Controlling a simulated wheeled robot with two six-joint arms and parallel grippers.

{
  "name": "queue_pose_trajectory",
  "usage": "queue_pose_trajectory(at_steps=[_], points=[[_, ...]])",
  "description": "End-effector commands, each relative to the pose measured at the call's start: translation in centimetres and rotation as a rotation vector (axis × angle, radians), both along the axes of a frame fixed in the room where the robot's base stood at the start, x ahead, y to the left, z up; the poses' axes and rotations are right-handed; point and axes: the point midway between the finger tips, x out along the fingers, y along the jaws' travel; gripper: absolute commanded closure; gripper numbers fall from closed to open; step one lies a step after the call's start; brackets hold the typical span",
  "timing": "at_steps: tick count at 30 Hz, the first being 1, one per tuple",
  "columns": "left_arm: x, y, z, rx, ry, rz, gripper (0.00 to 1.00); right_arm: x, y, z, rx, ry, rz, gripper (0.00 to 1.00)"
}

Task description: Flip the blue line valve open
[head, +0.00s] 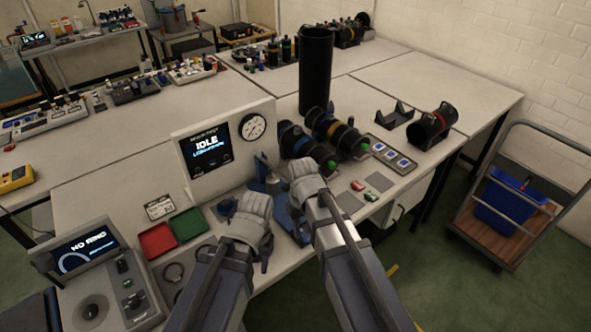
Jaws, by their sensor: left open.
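Small blue parts (262,165) stand upright in front of the gauge panel, between my two grippers; they may belong to the blue line valve, but its handle and position cannot be made out. More blue shows lower down between my arms (284,217), partly hidden by them. My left gripper (254,207) is open, left of and nearer than the upright blue parts. My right gripper (303,177) is just right of them; its fingers are too small and overlapped to read. Whether either gripper touches the blue parts cannot be told.
The panel (229,145) reads IDLE and carries a round gauge. Red (157,240) and green (188,225) trays lie left. A cart (511,205) stands right.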

Motion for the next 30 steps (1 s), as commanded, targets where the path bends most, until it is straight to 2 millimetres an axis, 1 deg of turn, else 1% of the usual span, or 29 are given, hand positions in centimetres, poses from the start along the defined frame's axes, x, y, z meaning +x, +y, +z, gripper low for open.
queue_pose_trajectory(at_steps=[1,3,4,9,14,20,27,30], points=[[0.0,0.0,0.0,0.000,0.000,0.000,0.51,2.3,-0.5,0.0,0.013,-0.003,-0.003,0.59],[0.0,0.0,0.0,0.000,0.000,0.000,0.51,3.3,-1.0,0.0,0.024,-0.007,0.002,0.52],[0.0,0.0,0.0,0.000,0.000,0.000,0.51,3.5,-1.1,0.0,0.026,-0.008,0.002,0.51],[0.0,0.0,-0.2,0.000,0.000,0.000,0.51,3.3,-1.1,-0.2,0.029,-0.009,0.005,0.51],[0.0,0.0,-1.0,0.000,0.000,0.000,0.51,3.3,-1.1,-1.0,0.028,-0.009,0.005,0.51],[0.0,0.0,-3.0,0.000,0.000,0.000,0.51,3.3,-1.1,-3.0,0.028,-0.009,0.005,0.51],[0.0,0.0,-6.2,0.000,0.000,0.000,0.51,3.3,-1.1,-6.2,0.028,-0.009,0.005,0.51],[0.0,0.0,-7.2,0.000,0.000,0.000,0.51,3.3,-1.1,-7.2,0.028,-0.009,0.005,0.51]])
